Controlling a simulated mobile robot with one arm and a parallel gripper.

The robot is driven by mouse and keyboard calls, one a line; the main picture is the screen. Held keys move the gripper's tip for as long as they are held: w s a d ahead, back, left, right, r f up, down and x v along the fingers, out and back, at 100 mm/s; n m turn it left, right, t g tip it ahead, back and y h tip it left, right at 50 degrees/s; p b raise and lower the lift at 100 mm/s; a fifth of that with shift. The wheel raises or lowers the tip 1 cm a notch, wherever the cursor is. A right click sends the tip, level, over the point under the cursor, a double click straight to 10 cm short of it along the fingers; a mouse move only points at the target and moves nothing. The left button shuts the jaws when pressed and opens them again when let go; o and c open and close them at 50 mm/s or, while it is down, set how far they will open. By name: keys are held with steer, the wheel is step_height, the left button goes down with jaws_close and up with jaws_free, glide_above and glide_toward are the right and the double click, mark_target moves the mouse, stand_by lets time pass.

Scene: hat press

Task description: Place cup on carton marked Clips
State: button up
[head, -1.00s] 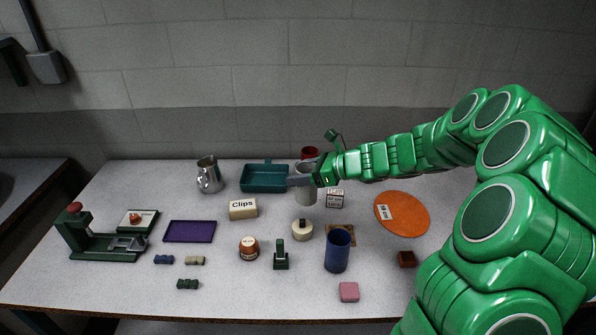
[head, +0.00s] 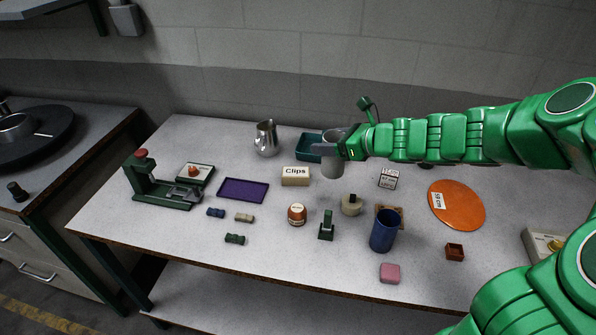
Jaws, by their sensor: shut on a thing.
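The carton marked Clips (head: 295,180) is a small cream box lying on the table left of centre, its label facing up and front. My gripper (head: 338,150) is shut on a grey cup (head: 332,168), which is upright and to the right of the carton, apart from it in the picture. The cup looks held above the table, though its exact height is hard to tell. The gripper covers part of the cup's upper side. The carton's top looks bare.
A teal tray (head: 308,150) is partly hidden behind the cup. A metal pitcher (head: 266,140) stands behind the carton. A purple tray (head: 243,190) lies to its left, an amber jar (head: 297,215) in front. A blue cylinder (head: 384,232) and an orange disc (head: 458,206) are to the right.

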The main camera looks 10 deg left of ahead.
steer(key=s+a+r, duration=0.2)
steer(key=a, duration=0.4)
steer(key=shift+w+a+f, duration=1.05)
steer(key=shift+w+f, duration=1.1)
steer(key=shift+f, duration=0.05)
steer(key=shift+w+a+f, duration=1.05)
steer(key=shift+w+f, duration=1.05)
steer(key=shift+f, duration=0.1)
steer(key=shift+w+a+f, duration=1.05)
steer(key=shift+w+f, duration=1.1)
steer(key=shift+f, duration=0.05)
steer(key=o, duration=1.1)
steer(key=shift+f, duration=0.1)
